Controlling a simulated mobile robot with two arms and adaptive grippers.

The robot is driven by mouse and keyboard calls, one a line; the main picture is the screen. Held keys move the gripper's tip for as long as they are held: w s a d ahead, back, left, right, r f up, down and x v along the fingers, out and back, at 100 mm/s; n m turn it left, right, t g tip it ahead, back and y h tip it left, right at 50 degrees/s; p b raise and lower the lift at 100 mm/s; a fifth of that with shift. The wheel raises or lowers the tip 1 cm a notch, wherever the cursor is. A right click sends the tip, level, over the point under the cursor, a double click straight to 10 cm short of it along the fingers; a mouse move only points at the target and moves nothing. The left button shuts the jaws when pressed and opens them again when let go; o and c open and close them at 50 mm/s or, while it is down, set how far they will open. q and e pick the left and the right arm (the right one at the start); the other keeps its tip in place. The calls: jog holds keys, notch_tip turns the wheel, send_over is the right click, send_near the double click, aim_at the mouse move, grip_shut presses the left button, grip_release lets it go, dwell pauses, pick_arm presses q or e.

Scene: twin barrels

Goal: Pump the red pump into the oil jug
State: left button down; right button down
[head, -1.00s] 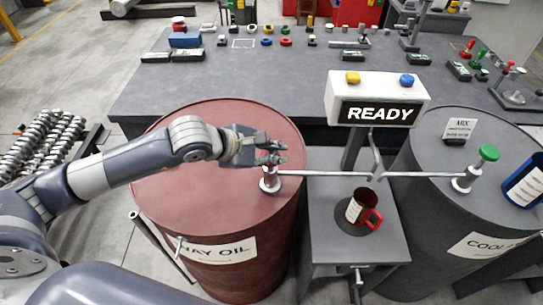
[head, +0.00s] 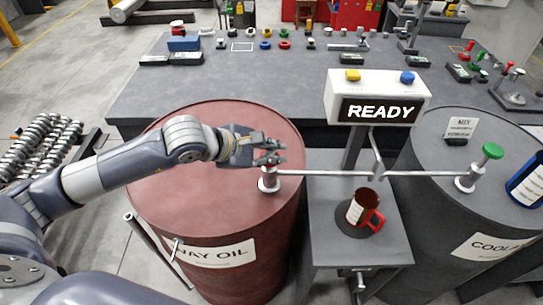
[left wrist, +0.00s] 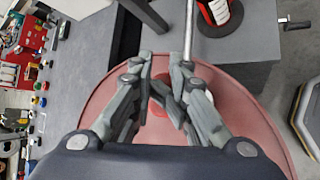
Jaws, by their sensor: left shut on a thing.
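The red barrel (head: 190,215), labelled "WAY OIL", has a pump with a grey base (head: 268,181) and a long spout reaching right. My left gripper (head: 272,153) is shut at the top of this pump; its fingers hide most of the head in the head view. In the left wrist view, part of the red pump head (left wrist: 160,107) shows between the fingers (left wrist: 164,92). The red oil jug (head: 359,209) stands upright on a dark round pad on the small grey stand, and also shows in the left wrist view (left wrist: 218,12). My right gripper is not in view.
A display (head: 377,110) reading "READY" stands behind the stand, with a yellow and a blue button on top. A dark coolant barrel (head: 425,200) with a green pump (head: 492,151) stands right. A blue jug (head: 528,185) is at the right edge. A workbench (head: 150,95) lies behind.

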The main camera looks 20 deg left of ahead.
aim_at(272, 169)
pick_arm(q)
jog(key=shift+g+y, duration=0.3)
jog(key=shift+g, duration=0.3)
jog(key=f, duration=0.1)
jog(key=s+f, duration=0.1)
jog(key=a+f, duration=0.1)
jog(key=f, duration=0.1)
jog(key=shift+s, duration=0.2)
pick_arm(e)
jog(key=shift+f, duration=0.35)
pick_arm(q)
jog(key=shift+w+r+p, duration=0.15)
jog(key=shift+r+p, duration=0.15)
jog(key=shift+r, duration=0.25)
jog(key=shift+w+r+p, duration=0.3)
jog(key=shift+r, duration=0.4)
jog(key=shift+w+r+p, duration=0.25)
jog(key=shift+r, duration=0.45)
jog(key=shift+w+a+r, duration=0.1)
jog(key=shift+a+r, duration=0.2)
jog(key=shift+r, duration=0.55)
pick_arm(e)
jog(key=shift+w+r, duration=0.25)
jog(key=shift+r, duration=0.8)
pick_arm(q)
jog(key=shift+d+r, duration=0.2)
jog(key=shift+d, duration=0.05)
